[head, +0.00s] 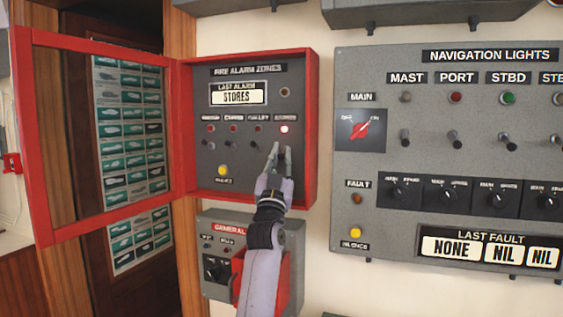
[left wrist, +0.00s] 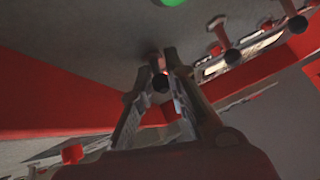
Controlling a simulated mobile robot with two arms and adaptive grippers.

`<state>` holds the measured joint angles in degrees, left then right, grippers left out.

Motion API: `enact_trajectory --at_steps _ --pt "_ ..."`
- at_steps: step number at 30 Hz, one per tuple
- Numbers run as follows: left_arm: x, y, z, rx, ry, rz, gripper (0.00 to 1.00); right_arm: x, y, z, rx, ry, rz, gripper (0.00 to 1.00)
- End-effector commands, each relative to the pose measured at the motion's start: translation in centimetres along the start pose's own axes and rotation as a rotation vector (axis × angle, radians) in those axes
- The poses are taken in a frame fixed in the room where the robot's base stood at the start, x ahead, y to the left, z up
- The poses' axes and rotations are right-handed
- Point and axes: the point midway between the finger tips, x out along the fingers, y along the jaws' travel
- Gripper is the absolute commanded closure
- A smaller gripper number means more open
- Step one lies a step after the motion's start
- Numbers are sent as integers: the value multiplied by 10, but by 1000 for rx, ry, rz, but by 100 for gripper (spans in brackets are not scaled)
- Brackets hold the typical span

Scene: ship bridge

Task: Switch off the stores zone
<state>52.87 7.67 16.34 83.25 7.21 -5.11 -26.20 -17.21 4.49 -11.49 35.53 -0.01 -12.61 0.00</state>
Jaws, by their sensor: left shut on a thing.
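The fire alarm zones panel (head: 200,100) is a grey face in a red box. Its window (head: 238,94) reads "LAST ALARM STORES". Below it is a row of lamps with small labels too small to read. Toggle switches stand under the lamps, such as the third one (head: 258,143). My left gripper (head: 274,153) is at the rightmost switch and covers it in the head view. In the left wrist view its fingertips (left wrist: 161,72) are shut around a dark-tipped toggle (left wrist: 160,83). My right gripper is not in view.
The red-framed door (head: 182,130) of the panel stands open to the left. A yellow button (head: 222,170) is at the panel's lower left. The general alarm box (head: 212,225) is below, and the navigation lights panel (head: 400,225) is to the right.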

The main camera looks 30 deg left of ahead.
Motion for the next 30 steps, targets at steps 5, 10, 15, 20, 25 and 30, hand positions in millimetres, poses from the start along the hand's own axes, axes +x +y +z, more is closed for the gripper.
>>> enact_trajectory --at_steps 5,10,15,20,25,30 --pt "0 -1 0 1 2 -2 100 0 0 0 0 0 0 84" --pt "0 -1 -1 1 2 -2 82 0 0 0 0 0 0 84" --pt "0 -1 -1 0 1 -1 71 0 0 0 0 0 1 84" --pt "0 0 0 0 1 -1 66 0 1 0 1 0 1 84" --pt "0 0 0 0 1 0 66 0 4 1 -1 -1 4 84" --pt "-10 1 1 0 -1 1 66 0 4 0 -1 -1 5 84"
